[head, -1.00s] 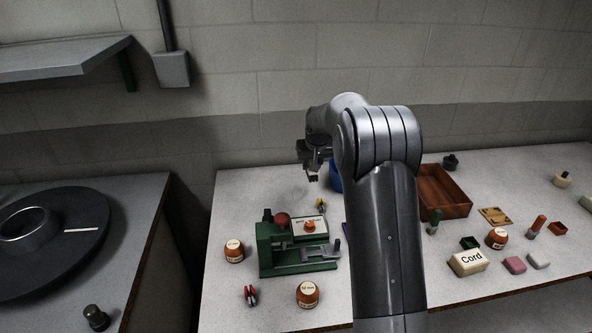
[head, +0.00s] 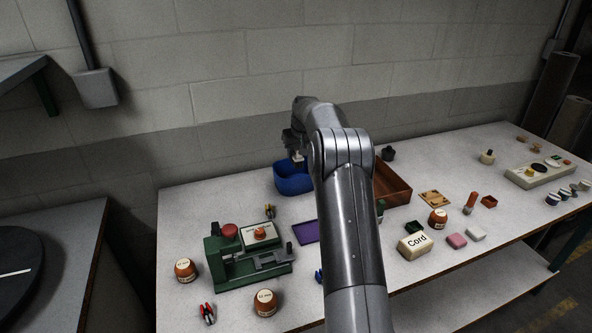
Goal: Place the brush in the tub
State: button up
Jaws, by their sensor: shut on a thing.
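The blue tub (head: 290,184) stands near the back of the table, just left of my arm, its right side partly hidden by the arm. My gripper (head: 297,158) appears at the tub's far rim and points down. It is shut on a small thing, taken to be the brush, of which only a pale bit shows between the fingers. The rest of it is hidden or too small to make out. I cannot tell how high it is above the tub.
A brown wooden tray (head: 391,184) stands right of the tub, partly behind my arm. A purple tray (head: 306,231) lies in front. A green press (head: 247,259) stands front left. A Cord box (head: 414,246) and jars stand about. The wall is close behind.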

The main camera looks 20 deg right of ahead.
notch_tip(320, 180, down, 9)
jog(key=shift+r, duration=0.1)
dwell(0.3)
jog(key=o, duration=1)
jog(key=shift+f, duration=0.2)
